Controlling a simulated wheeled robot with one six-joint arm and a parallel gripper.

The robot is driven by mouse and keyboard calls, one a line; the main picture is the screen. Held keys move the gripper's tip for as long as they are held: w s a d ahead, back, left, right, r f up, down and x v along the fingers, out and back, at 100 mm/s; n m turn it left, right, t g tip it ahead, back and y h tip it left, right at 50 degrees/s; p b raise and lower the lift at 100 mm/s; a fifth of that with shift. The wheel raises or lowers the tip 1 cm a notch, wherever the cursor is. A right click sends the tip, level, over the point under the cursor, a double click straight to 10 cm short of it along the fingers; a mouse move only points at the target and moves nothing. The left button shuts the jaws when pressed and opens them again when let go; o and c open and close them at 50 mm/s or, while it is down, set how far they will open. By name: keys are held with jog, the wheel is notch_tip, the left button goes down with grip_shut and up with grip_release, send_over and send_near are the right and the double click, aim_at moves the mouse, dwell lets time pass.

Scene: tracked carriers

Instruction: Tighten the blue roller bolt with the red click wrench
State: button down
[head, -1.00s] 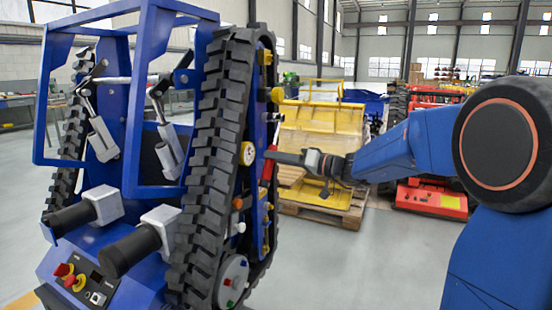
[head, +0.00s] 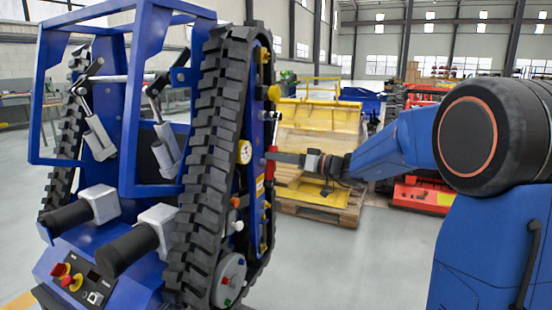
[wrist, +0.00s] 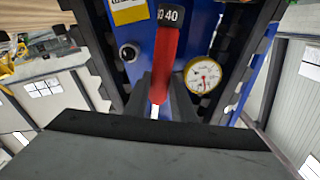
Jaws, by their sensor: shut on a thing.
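The red click wrench (wrist: 166,62) has a red handle and a dark collar with white numbers, 40 among them. It stands against the blue side frame of the tracked carrier (head: 130,110); in the head view its red handle (head: 271,164) shows as a thin strip beside the track. My gripper (wrist: 161,96) is shut on the wrench handle, a finger on each side. In the head view my gripper (head: 272,158) reaches in from the right. I cannot make out the blue roller bolt for sure among the small coloured fittings on the carrier's side.
A round dial gauge (wrist: 202,75) sits on the carrier close right of my gripper. The black track (head: 212,150) stands close by. A wooden pallet (head: 320,205) with yellow parts and a red machine (head: 420,193) stand behind. Grey floor is open in front.

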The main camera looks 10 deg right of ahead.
jog(key=shift+w+d+f+n, duration=0.2)
jog(key=shift+w+d+n, duration=0.35)
jog(key=shift+w+n, duration=0.2)
jog(key=shift+w+d+f+n, duration=0.1)
jog(key=shift+w+d+n, duration=0.5)
jog(key=shift+w+n, duration=0.3)
jog(key=shift+w+d+n, duration=0.55)
jog(key=shift+w+n, duration=0.15)
jog(key=shift+n, duration=0.25)
jog(key=shift+d, duration=0.1)
jog(key=shift+w+d+r+n, duration=0.25)
jog(key=shift+w+d+n, duration=0.25)
jog(key=shift+w+n, duration=0.3)
jog(key=shift+w+d+r+n, duration=0.2)
jog(key=shift+w+d+n, duration=0.3)
jog(key=shift+w+n, duration=0.3)
jog(key=shift+s, duration=0.2)
jog(key=shift+s+a+f+m, duration=0.2)
jog(key=shift+s+a+m, duration=0.2)
jog(key=shift+m, duration=0.1)
